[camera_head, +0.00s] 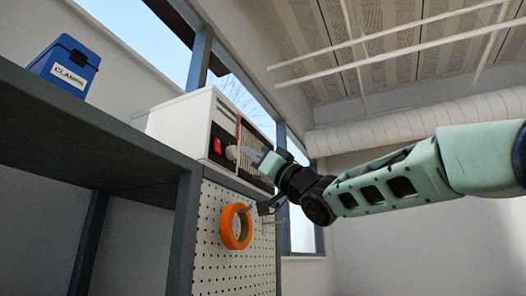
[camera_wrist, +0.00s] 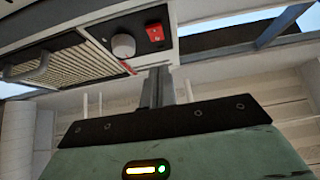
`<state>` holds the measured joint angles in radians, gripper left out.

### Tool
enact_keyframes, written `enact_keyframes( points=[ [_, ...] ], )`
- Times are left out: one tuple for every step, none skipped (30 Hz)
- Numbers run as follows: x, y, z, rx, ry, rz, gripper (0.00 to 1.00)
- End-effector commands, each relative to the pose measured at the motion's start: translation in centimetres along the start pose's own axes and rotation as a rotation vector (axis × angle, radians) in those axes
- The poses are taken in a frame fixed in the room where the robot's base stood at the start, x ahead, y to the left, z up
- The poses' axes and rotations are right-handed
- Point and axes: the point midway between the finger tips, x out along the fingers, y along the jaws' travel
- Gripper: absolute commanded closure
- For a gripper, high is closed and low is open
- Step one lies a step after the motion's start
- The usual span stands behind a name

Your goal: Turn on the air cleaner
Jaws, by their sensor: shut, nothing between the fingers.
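The air cleaner (camera_head: 180,120) is a white box with a dark front and a grille, standing above the pegboard. Its front carries a red switch (camera_head: 217,146) and a round pale knob (camera_head: 232,153). In the wrist view the red switch (camera_wrist: 155,33) is at the top, right of the knob (camera_wrist: 123,46), with the grille (camera_wrist: 65,62) to the left. My gripper (camera_head: 252,155) is shut and empty, close to the front near the knob. In the wrist view my gripper's fingertips (camera_wrist: 158,72) lie below the switch in the picture. I cannot tell whether they touch the front.
A blue box (camera_head: 66,65) labelled "CLASSROOM" or similar stands on the dark shelf (camera_head: 90,120) at left. An orange tape ring (camera_head: 228,230) hangs on the pegboard (camera_head: 208,262) below the cleaner. Windows are behind the cleaner, and open room lies to the right.

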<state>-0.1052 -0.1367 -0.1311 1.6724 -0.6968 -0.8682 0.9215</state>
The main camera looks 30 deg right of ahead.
Motion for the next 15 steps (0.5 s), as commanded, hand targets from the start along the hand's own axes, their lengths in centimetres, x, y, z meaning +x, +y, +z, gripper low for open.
enact_keyframes(
  points=[
    [1.6, 0.0, -0.4, 0.002, -0.002, -0.001, 1.0],
    [2.2, 0.0, -0.4, 0.002, -0.001, -0.001, 1.0],
    [2.9, 0.0, -0.5, 0.001, 0.0, -0.001, 1.0],
    [3.5, 0.0, -0.4, 0.002, -0.001, -0.001, 1.0],
    [3.9, 0.0, -0.2, 0.002, -0.002, -0.001, 1.0],
    [4.2, 0.0, 0.5, 0.003, -0.003, 0.0, 1.0],
    [4.5, 0.0, 0.9, 0.004, -0.004, 0.0, 1.0],
    [4.8, 0.0, 1.2, 0.003, -0.003, 0.0, 1.0],
    [5.1, 0.0, 1.5, 0.004, -0.003, 0.0, 1.0],
    [5.3, 0.0, 1.8, 0.003, -0.002, 0.0, 1.0],
    [5.5, 0.0, 2.0, 0.002, -0.002, 0.0, 1.0],
    [5.6, 0.0, 2.2, 0.002, -0.001, 0.0, 1.0],
    [5.7, 0.0, 2.4, 0.001, -0.001, 0.0, 1.0],
    [5.8, 0.0, 2.5, 0.0, 0.0, 0.0, 1.0],
    [5.9, 0.0, 2.6, 0.0, 0.0, 0.0, 1.0]
  ],
)
